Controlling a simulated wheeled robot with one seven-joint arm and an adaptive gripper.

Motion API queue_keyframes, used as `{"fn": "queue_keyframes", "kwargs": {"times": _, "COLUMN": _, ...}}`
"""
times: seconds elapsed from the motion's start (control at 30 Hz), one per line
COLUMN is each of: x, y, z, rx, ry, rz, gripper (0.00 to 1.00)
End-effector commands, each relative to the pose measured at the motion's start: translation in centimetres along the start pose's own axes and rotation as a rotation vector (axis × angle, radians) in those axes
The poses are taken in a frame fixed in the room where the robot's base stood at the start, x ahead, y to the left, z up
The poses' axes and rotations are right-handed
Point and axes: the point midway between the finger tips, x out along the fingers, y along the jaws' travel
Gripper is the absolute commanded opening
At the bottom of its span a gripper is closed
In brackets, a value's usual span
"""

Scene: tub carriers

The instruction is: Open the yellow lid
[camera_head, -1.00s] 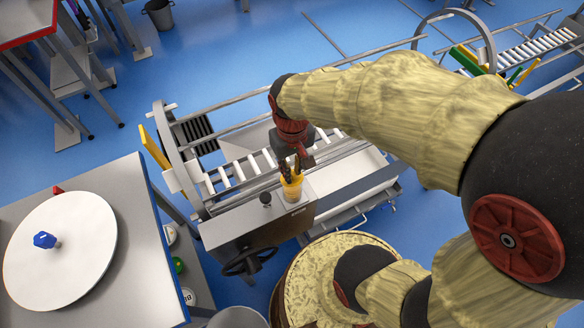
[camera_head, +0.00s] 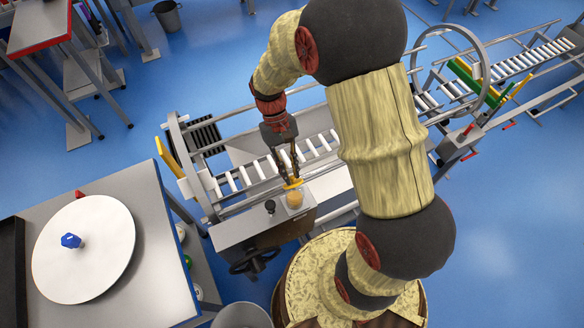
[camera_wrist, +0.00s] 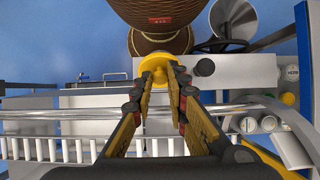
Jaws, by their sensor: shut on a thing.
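The lid hides most of the tub there. I cannot tell whether the lid still touches the tub's rim.
A black knob (camera_head: 270,206) stands left of the tub, and a dark handwheel (camera_head: 254,261) is on the cabinet's front. The roller conveyor (camera_head: 258,172) runs behind. A table with a white disc (camera_head: 84,250) is at left.

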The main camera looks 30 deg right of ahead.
Motion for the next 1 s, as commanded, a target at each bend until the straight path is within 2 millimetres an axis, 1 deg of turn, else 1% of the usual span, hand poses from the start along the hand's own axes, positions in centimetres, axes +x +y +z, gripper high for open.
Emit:
{"fn": "queue_keyframes", "kwargs": {"times": 0.07, "x": -0.5, "y": 0.0, "z": -0.3, "rx": 0.0, "ry": -0.057, "rz": -0.001, "gripper": 0.0}}
{"fn": "queue_keyframes", "kwargs": {"times": 0.4, "x": -0.8, "y": -0.1, "z": -2.0, "rx": 0.0, "ry": -0.299, "rz": -0.001, "gripper": 0.0}}
{"fn": "queue_keyframes", "kwargs": {"times": 0.7, "x": -0.7, "y": -0.1, "z": -3.5, "rx": 0.0, "ry": -0.504, "rz": -0.001, "gripper": 0.0}}
{"fn": "queue_keyframes", "kwargs": {"times": 1.0, "x": -0.6, "y": -0.1, "z": -4.6, "rx": 0.0, "ry": -0.655, "rz": -0.001, "gripper": 0.0}}
